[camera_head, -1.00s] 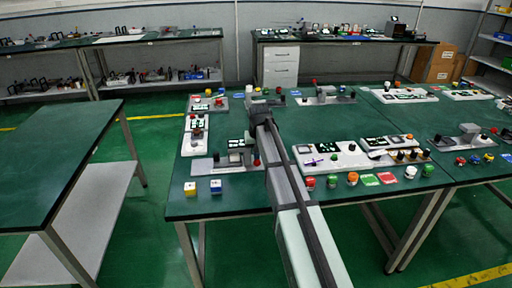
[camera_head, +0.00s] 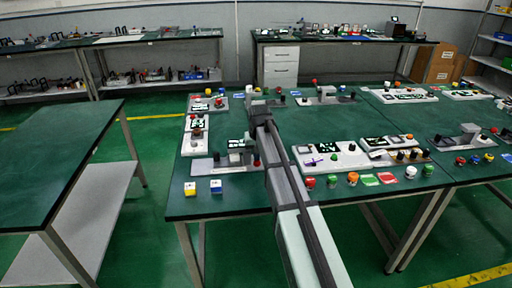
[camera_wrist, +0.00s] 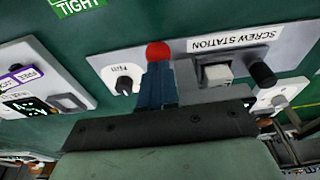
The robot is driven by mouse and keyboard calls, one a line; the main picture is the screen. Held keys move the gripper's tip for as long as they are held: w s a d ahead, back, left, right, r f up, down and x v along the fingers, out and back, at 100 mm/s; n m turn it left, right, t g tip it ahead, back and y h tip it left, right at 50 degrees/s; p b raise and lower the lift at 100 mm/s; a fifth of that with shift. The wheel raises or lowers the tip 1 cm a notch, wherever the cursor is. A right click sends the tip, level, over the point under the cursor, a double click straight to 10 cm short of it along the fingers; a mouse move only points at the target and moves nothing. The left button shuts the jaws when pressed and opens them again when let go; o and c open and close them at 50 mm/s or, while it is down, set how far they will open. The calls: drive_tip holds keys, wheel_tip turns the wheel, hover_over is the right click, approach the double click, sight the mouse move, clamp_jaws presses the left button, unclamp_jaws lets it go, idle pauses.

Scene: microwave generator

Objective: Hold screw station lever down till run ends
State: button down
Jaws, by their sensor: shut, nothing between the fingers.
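The screw station (camera_wrist: 228,42) is a light grey panel with an upside-down label in the wrist view. It carries a black knob (camera_wrist: 262,74), a whitish block (camera_wrist: 215,75) and a white dial (camera_wrist: 124,85). The red ball (camera_wrist: 158,51) of its lever shows just beyond my fingertips; the lever's shaft is hidden behind them. My gripper (camera_wrist: 157,75) is shut, with its fingers together at the ball. I cannot tell whether they touch it or how far down the lever is.
Another panel (camera_wrist: 45,80) with a dark display lies left in the wrist view, and a green sign (camera_wrist: 75,5) above it. In the head view, the green table (camera_head: 320,125) has bare room right of my arm.

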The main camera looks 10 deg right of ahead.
idle(0.3)
drive_tip(key=w+v, duration=0.2)
drive_tip(key=v, duration=0.7)
drive_tip(key=shift+r, duration=0.55)
idle(0.3)
